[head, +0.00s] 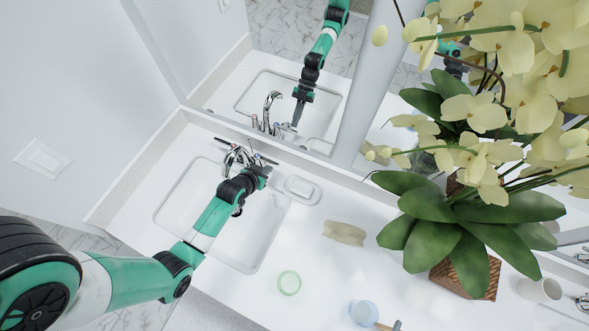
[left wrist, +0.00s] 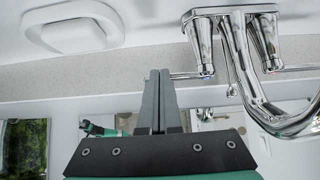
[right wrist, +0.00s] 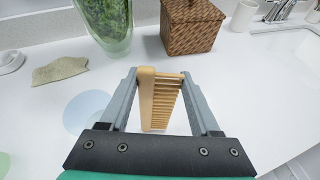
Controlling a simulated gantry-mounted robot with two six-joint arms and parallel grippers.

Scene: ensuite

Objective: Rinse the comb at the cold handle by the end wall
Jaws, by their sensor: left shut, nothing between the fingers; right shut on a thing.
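The sink basin (head: 225,225) has a chrome faucet (head: 236,157) at its back, which also shows in the left wrist view (left wrist: 270,110). In that view, the handle by the end wall (left wrist: 265,40) is on the right, away from my left gripper (left wrist: 158,75). The other handle (left wrist: 201,45) is close beside the fingers; contact cannot be told. My left gripper (head: 266,170) is shut and empty. My right gripper (right wrist: 160,80) is shut on the tan comb (right wrist: 147,100), held upright above the counter. Only a sliver of comb (head: 382,327) shows at the head view's bottom edge.
A soap dish (head: 302,189) sits right of the sink. An orchid (head: 450,225) and wicker box (head: 468,275) crowd the right. A mirror (head: 290,75) stands behind.

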